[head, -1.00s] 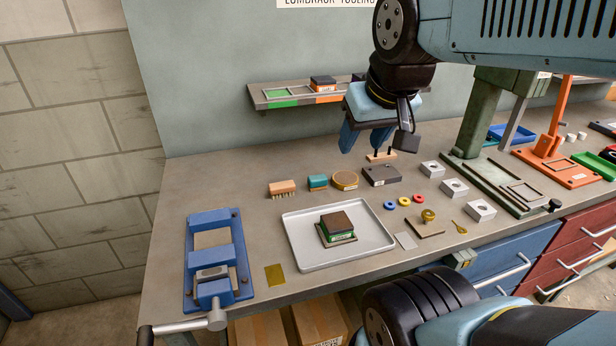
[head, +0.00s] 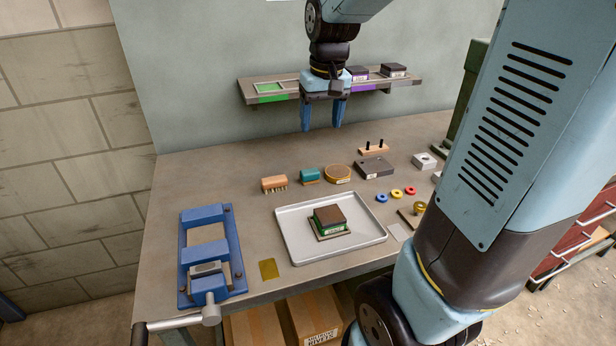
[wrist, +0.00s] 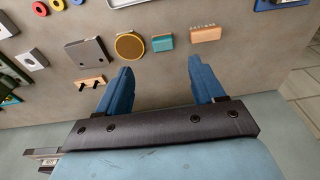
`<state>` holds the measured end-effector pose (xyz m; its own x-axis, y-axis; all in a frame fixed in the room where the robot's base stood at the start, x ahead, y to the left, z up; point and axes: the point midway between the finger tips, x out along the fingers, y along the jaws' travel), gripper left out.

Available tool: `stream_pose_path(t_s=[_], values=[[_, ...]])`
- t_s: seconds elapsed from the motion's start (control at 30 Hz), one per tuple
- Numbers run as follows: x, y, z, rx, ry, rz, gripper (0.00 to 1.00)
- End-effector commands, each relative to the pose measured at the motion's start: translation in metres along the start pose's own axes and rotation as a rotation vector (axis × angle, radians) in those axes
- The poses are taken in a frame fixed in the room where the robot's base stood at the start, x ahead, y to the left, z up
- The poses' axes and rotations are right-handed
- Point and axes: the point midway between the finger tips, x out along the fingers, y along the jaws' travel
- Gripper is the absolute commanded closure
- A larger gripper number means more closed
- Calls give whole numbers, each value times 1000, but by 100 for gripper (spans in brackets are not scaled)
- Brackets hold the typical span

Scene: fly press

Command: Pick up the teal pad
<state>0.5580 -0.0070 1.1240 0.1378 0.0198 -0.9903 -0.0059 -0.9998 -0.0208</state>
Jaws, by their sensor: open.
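The teal pad (head: 310,174) is a small block with a teal top and an orange lower edge. It lies on the bench between a wooden brush and a round tan disc. My gripper (head: 321,128) is open and empty, its blue fingers pointing down, above the back of the bench and behind the pad. In the wrist view the teal pad (wrist: 162,43) lies beyond the fingertips, roughly in line with the gap between the fingers of my gripper (wrist: 160,67). The fingers are apart from it.
The brush (head: 274,184) and round disc (head: 338,173) stand close on either side of the pad. A grey plate (head: 375,168) is farther right. A tray (head: 285,222) holding a dark-topped block lies in front. A wall shelf (head: 240,90) is behind my gripper. A blue vise (head: 187,285) is front left.

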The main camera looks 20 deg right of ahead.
Motion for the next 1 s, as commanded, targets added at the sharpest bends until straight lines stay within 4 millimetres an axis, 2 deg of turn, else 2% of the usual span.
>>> stream_pose_path(t_s=[0.2,0.4,0.67,1.0], values=[[35,0,-33,3,-84,11,32],[56,0,-50,4,-127,19,32],[77,1,-52,5,-141,21,32],[132,2,-44,6,-142,22,32]])
